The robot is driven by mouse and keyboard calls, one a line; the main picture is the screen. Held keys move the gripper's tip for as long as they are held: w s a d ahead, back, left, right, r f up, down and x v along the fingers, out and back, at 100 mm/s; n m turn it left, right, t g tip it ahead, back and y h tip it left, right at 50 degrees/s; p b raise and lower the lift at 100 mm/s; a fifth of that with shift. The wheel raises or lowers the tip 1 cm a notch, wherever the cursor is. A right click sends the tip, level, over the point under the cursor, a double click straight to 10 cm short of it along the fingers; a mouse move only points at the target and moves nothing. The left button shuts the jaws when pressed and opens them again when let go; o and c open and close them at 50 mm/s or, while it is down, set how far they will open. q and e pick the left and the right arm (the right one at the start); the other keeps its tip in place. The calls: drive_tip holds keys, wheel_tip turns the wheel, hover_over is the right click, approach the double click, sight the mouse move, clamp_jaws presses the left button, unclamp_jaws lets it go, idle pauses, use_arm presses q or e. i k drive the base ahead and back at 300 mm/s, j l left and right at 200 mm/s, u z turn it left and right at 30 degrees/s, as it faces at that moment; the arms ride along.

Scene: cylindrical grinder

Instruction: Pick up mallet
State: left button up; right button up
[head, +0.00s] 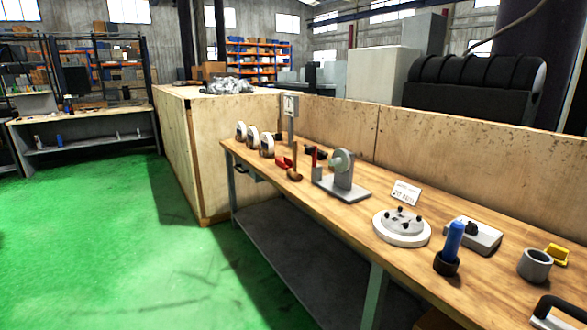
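What looks like the mallet (294,174) stands near the front edge of the wooden workbench (350,215), toward its far left part. It has a brown rounded head at the bottom and a thin brown handle pointing up. It is small in the view, so its details are hard to tell. A red object (283,162) lies just left of it. Neither of my grippers shows in the head view.
A grey fixture (345,180) stands right of the mallet. A round white plate (402,230), a blue-handled item in a black cup (446,264) and a grey cylinder (535,265) are nearer. Wooden panels border the bench behind. The green floor (110,240) at left is clear.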

sight(292, 174)
drive_tip(key=i+j+z, duration=0.2)
drive_tip(key=i+z, duration=0.2)
drive_tip(key=i, duration=0.25)
drive_tip(key=i+j+z, duration=0.35)
drive_tip(key=i, duration=0.3)
drive_tip(key=i+j+z, duration=0.4)
drive_tip(key=i+j, duration=0.15)
drive_tip(key=j, duration=0.1)
